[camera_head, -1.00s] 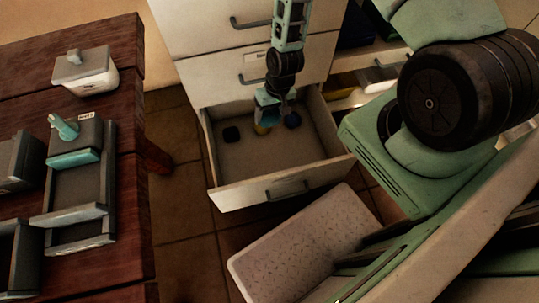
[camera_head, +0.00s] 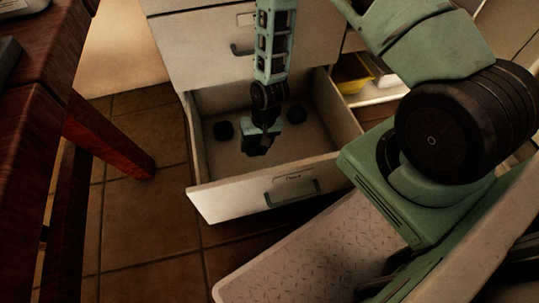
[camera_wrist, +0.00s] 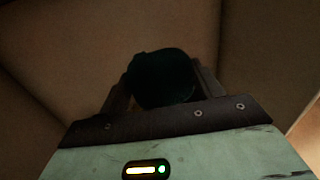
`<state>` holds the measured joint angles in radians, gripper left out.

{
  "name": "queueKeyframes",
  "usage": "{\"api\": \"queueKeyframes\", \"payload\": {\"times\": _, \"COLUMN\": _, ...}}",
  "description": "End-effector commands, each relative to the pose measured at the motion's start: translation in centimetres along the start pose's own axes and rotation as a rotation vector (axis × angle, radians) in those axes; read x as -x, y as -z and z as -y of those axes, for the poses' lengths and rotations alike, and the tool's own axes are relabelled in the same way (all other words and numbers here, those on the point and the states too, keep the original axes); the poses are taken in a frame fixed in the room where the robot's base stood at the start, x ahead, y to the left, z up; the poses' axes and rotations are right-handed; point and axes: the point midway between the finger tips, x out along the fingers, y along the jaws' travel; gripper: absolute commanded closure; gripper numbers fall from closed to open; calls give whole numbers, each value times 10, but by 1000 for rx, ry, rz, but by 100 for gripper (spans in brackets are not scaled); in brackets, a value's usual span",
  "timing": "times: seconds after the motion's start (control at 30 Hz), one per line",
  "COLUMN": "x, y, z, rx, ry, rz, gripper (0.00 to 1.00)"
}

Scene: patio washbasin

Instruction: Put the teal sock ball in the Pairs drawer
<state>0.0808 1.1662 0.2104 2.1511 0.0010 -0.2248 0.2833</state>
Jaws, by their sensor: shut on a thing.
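My gripper (camera_head: 266,132) hangs pointing down inside the open Pairs drawer (camera_head: 240,200), over its middle. It is shut on the teal sock ball (camera_wrist: 162,78), which looks dark and round between the two fingers in the wrist view. In the head view the ball is hard to tell apart from the gripper. I cannot tell whether it touches the drawer floor. The drawer front carries a small label and a handle; the label is too small to read.
Another open drawer with a yellow thing (camera_head: 352,72) is at right. A wooden table (camera_head: 50,60) stands at left.

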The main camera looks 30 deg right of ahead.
Motion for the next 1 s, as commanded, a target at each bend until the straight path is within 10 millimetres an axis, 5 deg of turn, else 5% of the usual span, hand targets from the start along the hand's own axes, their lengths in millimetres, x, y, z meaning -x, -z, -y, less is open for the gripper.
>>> {"api": "queueKeyframes", "payload": {"times": 1.0, "x": -121, "y": -1, "z": -20, "rx": -15, "ry": 1, "rz": -3, "gripper": 57}}
